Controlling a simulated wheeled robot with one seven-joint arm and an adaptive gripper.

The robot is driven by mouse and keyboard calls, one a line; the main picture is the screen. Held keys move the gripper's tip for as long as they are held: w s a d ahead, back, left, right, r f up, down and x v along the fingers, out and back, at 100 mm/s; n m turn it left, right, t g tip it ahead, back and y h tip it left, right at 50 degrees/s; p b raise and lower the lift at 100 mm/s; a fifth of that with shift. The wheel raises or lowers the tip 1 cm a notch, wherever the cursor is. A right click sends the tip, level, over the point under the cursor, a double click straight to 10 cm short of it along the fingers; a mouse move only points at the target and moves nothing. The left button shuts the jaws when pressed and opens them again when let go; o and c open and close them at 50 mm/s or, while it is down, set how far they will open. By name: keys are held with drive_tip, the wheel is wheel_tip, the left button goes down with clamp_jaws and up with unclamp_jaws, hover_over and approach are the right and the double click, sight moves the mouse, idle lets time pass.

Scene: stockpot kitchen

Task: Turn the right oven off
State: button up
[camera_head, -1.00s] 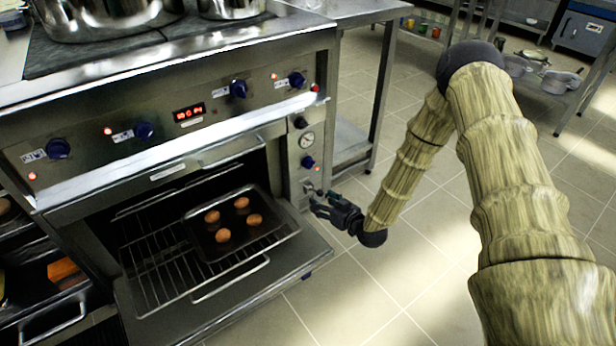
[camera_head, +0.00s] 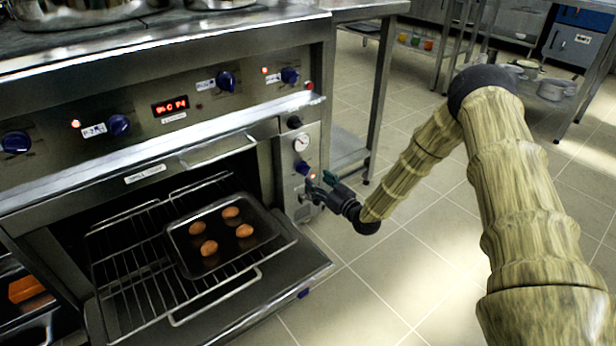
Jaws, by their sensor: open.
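The oven (camera_head: 150,172) stands open at left, its door folded down. A narrow control strip on its right side carries a dark upper knob (camera_head: 294,122), a round gauge (camera_head: 301,142) and a blue knob (camera_head: 302,167). A small red light (camera_head: 312,177) shows beside the blue knob. My gripper (camera_head: 317,187) is open at the strip, just right of and below the blue knob. Its fingers point left towards the panel and hide part of the strip's lower end. I cannot tell whether they touch anything.
A tray (camera_head: 184,262) with several brown round items sits on the pulled-out rack (camera_head: 128,290). The upper panel has blue knobs, lit red lights and a red display (camera_head: 170,106). Pots stand on the stovetop. A steel table (camera_head: 372,100) is right; tiled floor (camera_head: 400,270) is free.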

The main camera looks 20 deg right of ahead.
sight(307, 171)
drive_tip(key=shift+b+x, duration=1.3)
drive_tip(key=shift+x, duration=2.15)
drive_tip(key=c, duration=1)
